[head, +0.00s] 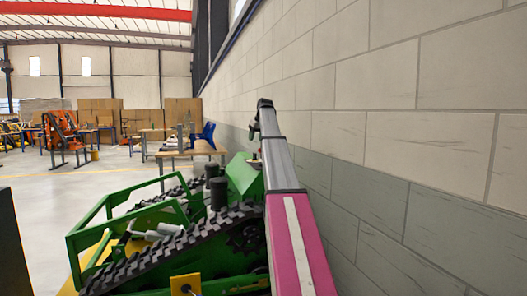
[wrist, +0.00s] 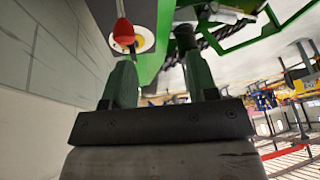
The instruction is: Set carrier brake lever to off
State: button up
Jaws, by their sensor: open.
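The green carrier (head: 242,178) with black tracks (head: 180,245) stands in front of me; its green side also shows in the wrist view (wrist: 152,60). In the wrist view a red lever (wrist: 123,32) stands on a round white and yellow plate (wrist: 146,41), at the top left. I take it for the brake lever; its setting is not readable. My gripper (wrist: 162,72) is open and empty, its two fingers apart. The lever is beyond and near the left finger, not between the fingers.
A block wall (head: 400,150) runs close along the right of my arm and shows at the left of the wrist view. Cardboard boxes (head: 100,110) are farther back.

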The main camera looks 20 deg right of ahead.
aim_at(260, 150)
jog(key=s+d+r, duration=0.1)
jog(key=d+r, duration=0.2)
jog(key=d, duration=0.2)
jog(key=x, duration=1.1)
jog(key=shift+f, duration=0.1)
jog(key=shift+s, duration=0.1)
jog(key=shift+c, duration=0.3)
grip_shut()
